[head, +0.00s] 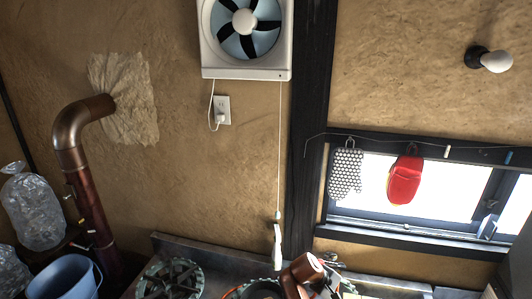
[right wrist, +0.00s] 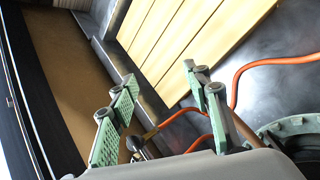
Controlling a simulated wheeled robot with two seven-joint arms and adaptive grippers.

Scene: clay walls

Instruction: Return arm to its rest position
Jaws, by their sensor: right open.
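My right gripper (right wrist: 160,106) shows in the right wrist view. Its two green padded fingers stand wide apart, with nothing held between them. Past the fingers lie a grey surface and pale wooden slats (right wrist: 185,40). A small dark fitting with a brass-coloured part (right wrist: 150,133) shows low between the fingers; I cannot tell how far it is from them. My left gripper is in neither view.
An orange hose (right wrist: 262,63) crosses the grey surface. A green-rimmed burner (right wrist: 295,125) is at lower right. The head view shows a wall fan (head: 243,25) with a hanging cord, a stovepipe (head: 85,185), a blue bucket (head: 65,280) and a red mitt (head: 404,180) by the window.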

